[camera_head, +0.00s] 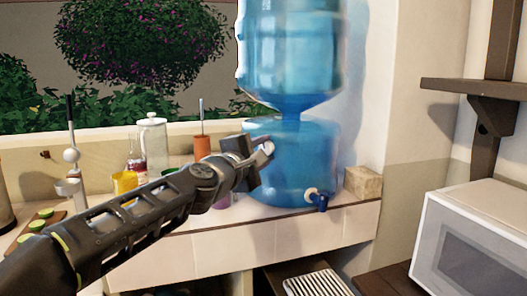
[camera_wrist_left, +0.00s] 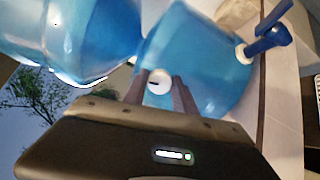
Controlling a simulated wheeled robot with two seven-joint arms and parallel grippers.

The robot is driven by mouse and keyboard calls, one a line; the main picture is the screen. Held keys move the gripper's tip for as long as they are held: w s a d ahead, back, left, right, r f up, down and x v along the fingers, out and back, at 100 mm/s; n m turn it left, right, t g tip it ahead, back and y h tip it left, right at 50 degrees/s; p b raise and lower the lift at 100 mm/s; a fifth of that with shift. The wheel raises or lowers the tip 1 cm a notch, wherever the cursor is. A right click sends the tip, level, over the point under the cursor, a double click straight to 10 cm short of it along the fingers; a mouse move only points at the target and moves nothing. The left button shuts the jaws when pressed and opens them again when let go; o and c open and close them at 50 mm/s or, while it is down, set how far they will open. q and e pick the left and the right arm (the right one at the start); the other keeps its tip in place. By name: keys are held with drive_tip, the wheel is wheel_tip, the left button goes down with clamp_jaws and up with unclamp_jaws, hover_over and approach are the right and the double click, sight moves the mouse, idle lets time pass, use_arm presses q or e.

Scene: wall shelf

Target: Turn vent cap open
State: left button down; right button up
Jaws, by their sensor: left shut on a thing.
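The white vent cap (camera_wrist_left: 158,82) is a small round knob with a dark slot, on the side of the lower blue water container (camera_wrist_left: 205,60). In the left wrist view it sits between the two fingers of my left gripper (camera_wrist_left: 160,92), which is shut on it. In the head view my left gripper (camera_head: 268,148) reaches in from the left against the blue container (camera_head: 300,165), and the cap is mostly hidden there by the fingers. My right gripper is not in view.
A large blue bottle (camera_head: 290,50) stands inverted on the container. A blue tap (camera_head: 319,201) sticks out low at the front. A yellow cup (camera_head: 124,183), a glass jar (camera_head: 153,145) and an orange holder (camera_head: 202,147) stand left. A stone block (camera_head: 363,182) is at the right.

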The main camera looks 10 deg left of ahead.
use_arm(q)
drive_tip(key=shift+n, duration=0.5)
drive_tip(key=c, duration=1)
unclamp_jaws()
drive_tip(key=shift+s, duration=0.1)
drive_tip(key=b+v, duration=0.1)
drive_tip(key=v, duration=0.6)
drive_tip(key=shift+s+a, duration=0.1)
drive_tip(key=shift+s, duration=0.2)
